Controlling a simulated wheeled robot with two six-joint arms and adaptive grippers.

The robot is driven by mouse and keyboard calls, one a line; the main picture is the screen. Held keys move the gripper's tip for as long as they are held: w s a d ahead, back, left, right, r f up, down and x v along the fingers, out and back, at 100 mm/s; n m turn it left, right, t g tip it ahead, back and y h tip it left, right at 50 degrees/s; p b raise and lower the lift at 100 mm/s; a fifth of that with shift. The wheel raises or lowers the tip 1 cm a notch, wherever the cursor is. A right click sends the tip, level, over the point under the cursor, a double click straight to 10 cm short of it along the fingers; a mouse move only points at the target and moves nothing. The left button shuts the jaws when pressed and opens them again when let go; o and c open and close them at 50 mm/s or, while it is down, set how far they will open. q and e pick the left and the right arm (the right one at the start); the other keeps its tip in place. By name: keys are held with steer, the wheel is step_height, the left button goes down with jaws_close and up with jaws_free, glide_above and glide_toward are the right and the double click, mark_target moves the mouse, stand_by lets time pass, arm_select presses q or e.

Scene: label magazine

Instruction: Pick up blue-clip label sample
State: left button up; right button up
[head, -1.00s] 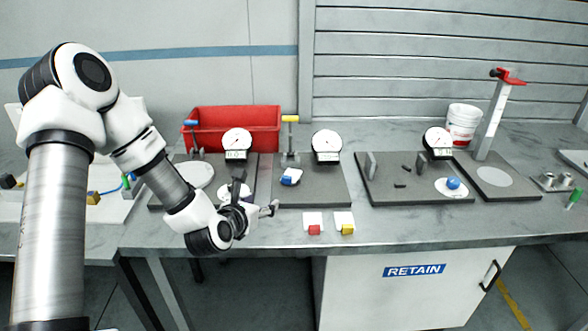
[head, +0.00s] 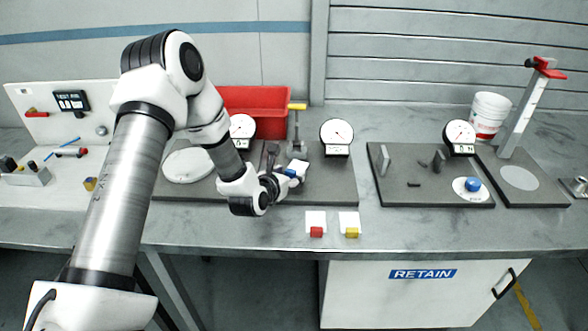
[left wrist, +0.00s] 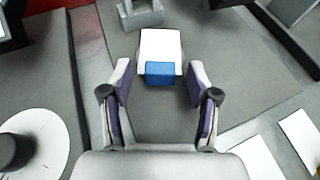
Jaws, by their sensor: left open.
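The blue-clip label sample is a white card with a blue clip. It lies on a dark grey fixture plate (head: 335,192), in front of the post with the yellow handle. In the left wrist view, the blue-clip label sample (left wrist: 160,48) sits ahead of the fingers, its clip edge toward me. My left gripper (head: 286,180) is open and empty; in the left wrist view its fingers (left wrist: 160,90) stand to either side, with the clip near the gap between their tips. In the head view the gripper partly hides the sample. My right gripper is not in view.
A red-clip sample (head: 316,224) and a yellow-clip sample (head: 349,225) lie at the bench front. A dial gauge (head: 337,137) stands right of the blue-clip sample. A red bin (head: 262,101) is behind. A yellow-handled post (head: 297,125) rises just beyond the sample.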

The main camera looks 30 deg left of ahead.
arm_select(q)
steer(key=shift+s+r, duration=0.15)
steer(key=shift+c, duration=0.7)
steer(key=c, duration=0.9)
steer(key=shift+o, duration=0.2)
